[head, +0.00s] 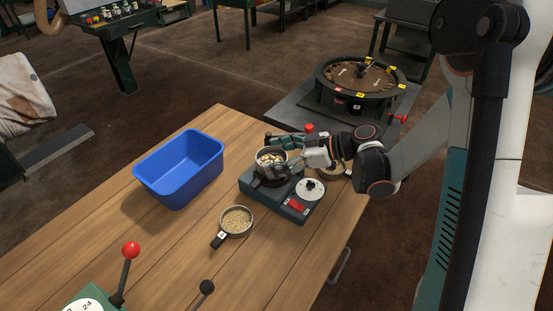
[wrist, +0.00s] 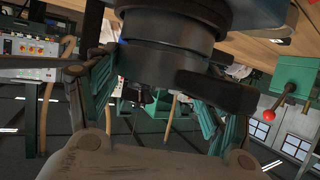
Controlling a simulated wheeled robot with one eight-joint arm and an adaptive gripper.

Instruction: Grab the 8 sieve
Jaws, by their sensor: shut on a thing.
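A round metal sieve (head: 271,158) full of pale chunky pieces is at the dark green device (head: 285,195) on the wooden table, in the head view. My gripper (head: 279,156) is shut on it from the right, one finger on its far side and one on its near side. In the wrist view a dark round body (wrist: 170,60) fills the space between my fingers. A second sieve (head: 236,221) with small grains and a tagged handle stands nearer on the table. A third (head: 333,172) is partly hidden behind my gripper. I cannot read the numbers on the tags.
A blue bin (head: 180,170) stands left of the device. A green box with a red-knobbed lever (head: 128,262) is at the front left. A round tray stand (head: 360,80) is behind the table. The table is clear between bin and near sieve.

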